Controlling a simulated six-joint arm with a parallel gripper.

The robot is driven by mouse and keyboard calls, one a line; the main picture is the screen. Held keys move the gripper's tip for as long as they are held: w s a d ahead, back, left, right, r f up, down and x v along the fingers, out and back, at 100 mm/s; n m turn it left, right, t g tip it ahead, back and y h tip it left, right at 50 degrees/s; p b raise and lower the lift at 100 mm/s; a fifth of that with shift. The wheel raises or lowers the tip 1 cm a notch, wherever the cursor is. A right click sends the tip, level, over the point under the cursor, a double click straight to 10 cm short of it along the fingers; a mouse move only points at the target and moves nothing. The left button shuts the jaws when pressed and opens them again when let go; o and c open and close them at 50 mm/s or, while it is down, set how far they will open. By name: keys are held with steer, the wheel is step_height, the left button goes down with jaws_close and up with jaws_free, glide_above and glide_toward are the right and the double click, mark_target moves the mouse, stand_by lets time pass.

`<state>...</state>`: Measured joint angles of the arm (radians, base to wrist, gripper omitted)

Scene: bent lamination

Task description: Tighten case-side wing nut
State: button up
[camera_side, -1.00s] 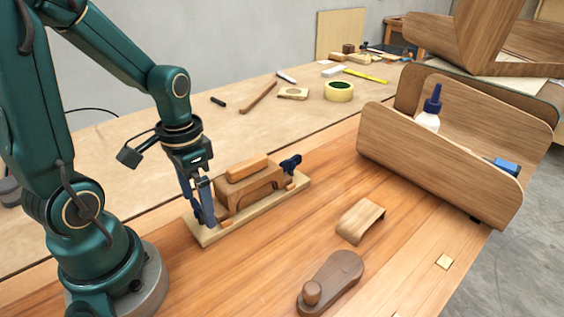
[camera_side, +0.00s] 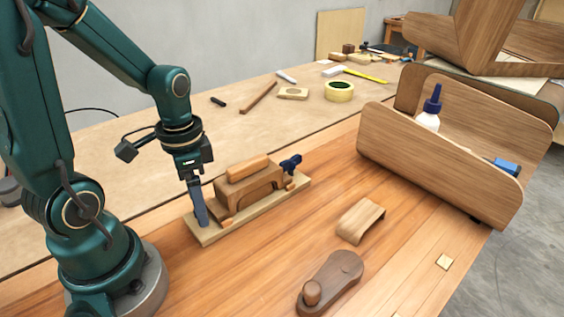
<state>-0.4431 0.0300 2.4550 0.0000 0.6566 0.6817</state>
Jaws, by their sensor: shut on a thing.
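A wooden bending form (camera_side: 246,190) stands on a pale base board (camera_side: 263,208), with a light wooden block (camera_side: 247,168) on top. A dark blue wing nut (camera_side: 291,163) shows at the form's right end. My gripper (camera_side: 200,212) points down at the form's left end, low over the base board. It is shut on the wing nut at that end, which its fingers hide. The fingers are seen nearly edge-on, one behind the other. Which end is the case side cannot be told from this view.
A bent wooden piece (camera_side: 360,221) and a dark wooden piece with a knob (camera_side: 331,283) lie in front right. A wooden case (camera_side: 440,155) with a glue bottle (camera_side: 430,108) stands at right. Tape (camera_side: 339,92) and tools lie at the back.

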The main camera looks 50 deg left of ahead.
steer(key=m, duration=0.5)
steer(key=shift+m, duration=0.3)
steer(key=m, duration=0.4)
steer(key=shift+m, duration=0.6)
steer(key=o, duration=1.2)
steer(key=shift+o, duration=0.2)
